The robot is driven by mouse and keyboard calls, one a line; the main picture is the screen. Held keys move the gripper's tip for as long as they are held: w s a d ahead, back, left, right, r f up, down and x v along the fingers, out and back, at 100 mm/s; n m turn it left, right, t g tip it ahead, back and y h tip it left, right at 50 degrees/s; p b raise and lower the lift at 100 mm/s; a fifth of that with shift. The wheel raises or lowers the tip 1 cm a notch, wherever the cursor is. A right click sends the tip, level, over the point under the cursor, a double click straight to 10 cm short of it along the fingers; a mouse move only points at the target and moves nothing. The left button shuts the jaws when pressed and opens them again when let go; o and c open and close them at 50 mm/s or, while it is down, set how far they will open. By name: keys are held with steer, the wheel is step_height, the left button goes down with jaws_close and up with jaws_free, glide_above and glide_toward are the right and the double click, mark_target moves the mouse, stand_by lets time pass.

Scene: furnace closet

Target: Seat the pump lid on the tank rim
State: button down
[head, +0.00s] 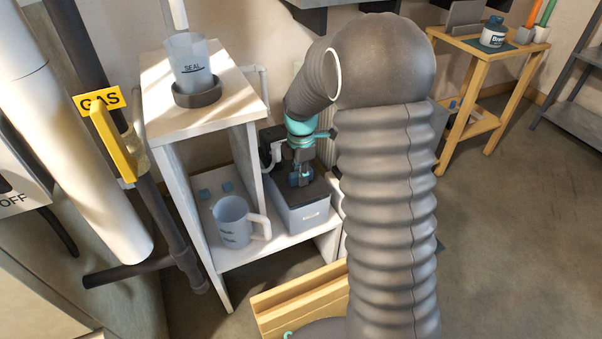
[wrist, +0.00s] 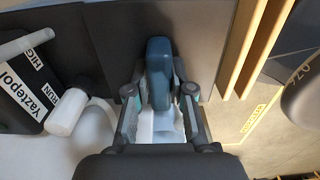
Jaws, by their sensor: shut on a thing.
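The pump lid (head: 316,189) is a dark flat plate with a blue handle (wrist: 158,72). In the head view it lies over the top of the grey tank (head: 303,216) on the lower shelf. I cannot tell whether it rests on the rim or is slightly above it. My gripper (head: 301,178) points down at the lid. In the wrist view my gripper (wrist: 161,100) is shut on the blue handle, with one finger on each side. The dark plate (wrist: 207,45) spreads behind the handle. Most of the tank rim is hidden.
A black pump body (wrist: 28,90) labelled Yaztepol, with a white fitting (wrist: 68,117), is close at the left. A measuring jug (head: 232,222) stands left of the tank. The white stand's upper shelf (head: 155,115) holds another jug (head: 188,62). Wooden rails (head: 300,298) are in front.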

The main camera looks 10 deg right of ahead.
steer(key=shift+f+b, duration=0.45)
steer(key=shift+f, duration=0.4)
steer(key=c, duration=0.9)
jaws_free()
steer(key=shift+c, duration=0.2)
steer(key=shift+r, duration=0.2)
steer(key=shift+r+p, duration=2.85)
steer(key=shift+r, duration=1.05)
